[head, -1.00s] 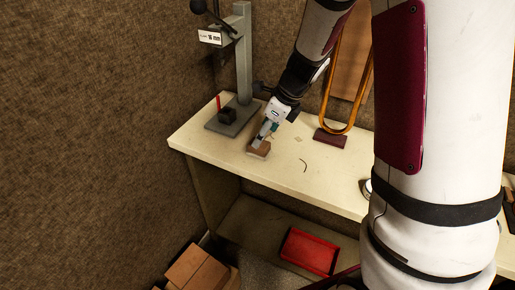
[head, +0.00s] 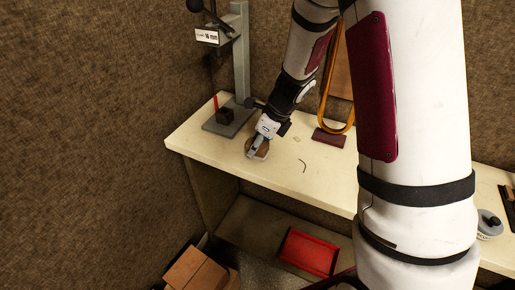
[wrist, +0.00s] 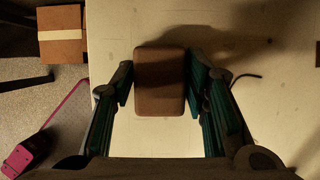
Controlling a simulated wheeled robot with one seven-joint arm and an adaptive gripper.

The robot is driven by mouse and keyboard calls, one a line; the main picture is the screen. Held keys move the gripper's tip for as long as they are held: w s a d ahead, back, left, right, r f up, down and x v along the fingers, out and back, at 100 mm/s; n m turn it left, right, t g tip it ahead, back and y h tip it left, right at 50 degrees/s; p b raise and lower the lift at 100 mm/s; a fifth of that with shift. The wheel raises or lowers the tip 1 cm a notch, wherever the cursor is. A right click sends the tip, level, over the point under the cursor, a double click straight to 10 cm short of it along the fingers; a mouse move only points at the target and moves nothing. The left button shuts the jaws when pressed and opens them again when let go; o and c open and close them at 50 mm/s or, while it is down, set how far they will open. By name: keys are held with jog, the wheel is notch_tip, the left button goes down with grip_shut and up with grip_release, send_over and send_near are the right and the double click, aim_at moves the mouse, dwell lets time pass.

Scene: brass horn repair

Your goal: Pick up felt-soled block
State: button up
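The felt-soled block (wrist: 160,82) is a brown, rounded block in the wrist view, lying on the pale bench top. It also shows in the head view (head: 262,153), partly covered by my gripper (head: 253,149). In the wrist view my gripper (wrist: 160,84) has its two fingers spread, one on each side of the block. The finger pads lie very close to the block's sides; I cannot tell whether either touches. The block's felt underside is hidden.
A grey stand (head: 230,120) with a small black part and a red piece is at the bench's left end. A brass slide (head: 326,92) stands in a dark red base behind. A red bin (head: 308,252) sits below.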

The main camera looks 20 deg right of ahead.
jog(key=shift+c, duration=1.3)
jog(key=shift+r, duration=0.1)
jog(key=shift+r, duration=0.5)
jog(key=r, duration=0.1)
jog(key=s+r, duration=0.1)
jog(key=shift+a+r+p, duration=0.15)
jog(key=shift+r+p, duration=0.15)
jog(key=s+a+r+p, duration=0.1)
jog(key=s+a+p, duration=0.1)
jog(key=s, duration=1.2)
jog(key=shift+s+a+r, duration=0.15)
jog(key=shift+s+a, duration=0.2)
jog(key=shift+a, duration=0.1)
